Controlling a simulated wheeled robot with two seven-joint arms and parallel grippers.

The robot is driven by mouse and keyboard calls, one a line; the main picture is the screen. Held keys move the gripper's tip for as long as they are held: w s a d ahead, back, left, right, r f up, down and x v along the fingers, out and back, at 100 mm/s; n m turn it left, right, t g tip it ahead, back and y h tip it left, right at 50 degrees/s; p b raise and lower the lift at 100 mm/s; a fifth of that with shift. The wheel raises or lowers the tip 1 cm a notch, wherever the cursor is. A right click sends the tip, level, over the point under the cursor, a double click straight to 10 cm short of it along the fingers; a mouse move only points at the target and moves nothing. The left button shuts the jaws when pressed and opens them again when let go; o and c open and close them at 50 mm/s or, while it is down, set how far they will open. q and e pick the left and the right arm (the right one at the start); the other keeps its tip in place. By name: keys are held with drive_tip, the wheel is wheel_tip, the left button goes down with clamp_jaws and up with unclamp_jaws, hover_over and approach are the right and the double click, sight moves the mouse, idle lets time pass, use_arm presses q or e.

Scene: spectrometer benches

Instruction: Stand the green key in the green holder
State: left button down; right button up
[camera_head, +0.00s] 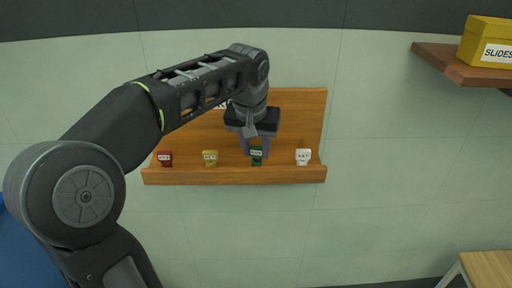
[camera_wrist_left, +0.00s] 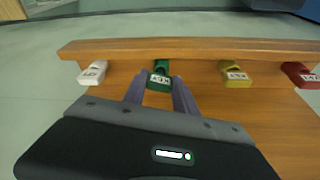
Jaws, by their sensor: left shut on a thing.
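The green key (camera_head: 256,154) is at the wooden key board, between the yellow key and the white key. It also shows in the left wrist view (camera_wrist_left: 161,73) with a white label. My left gripper (camera_head: 257,150) is shut on the green key, its fingers on either side of it; the fingers also show in the left wrist view (camera_wrist_left: 160,92). I see no green holder in either view. My right gripper is not in view.
The wooden board (camera_head: 300,125) on the wall has a ledge along its bottom. A red key (camera_head: 165,158), a yellow key (camera_head: 210,157) and a white key (camera_head: 303,156) are there too. A shelf (camera_head: 460,66) with a yellow SLIDES box (camera_head: 487,42) is at upper right. A wooden-topped table (camera_head: 488,268) is at lower right.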

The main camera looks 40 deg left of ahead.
use_arm(q)
drive_tip(key=shift+f+b, duration=0.45)
drive_tip(key=shift+f, duration=0.1)
drive_tip(key=c, duration=1.3)
unclamp_jaws()
drive_tip(key=shift+o, duration=0.2)
drive_tip(key=shift+r, duration=0.1)
drive_tip(key=shift+p+v, duration=1.25)
drive_tip(key=shift+v, duration=0.45)
drive_tip(key=p+v, duration=0.4)
drive_tip(key=v, duration=0.3)
drive_tip(key=shift+r+p, duration=0.25)
drive_tip(key=shift+p, duration=0.1)
drive_tip(key=shift+s+f, duration=0.1)
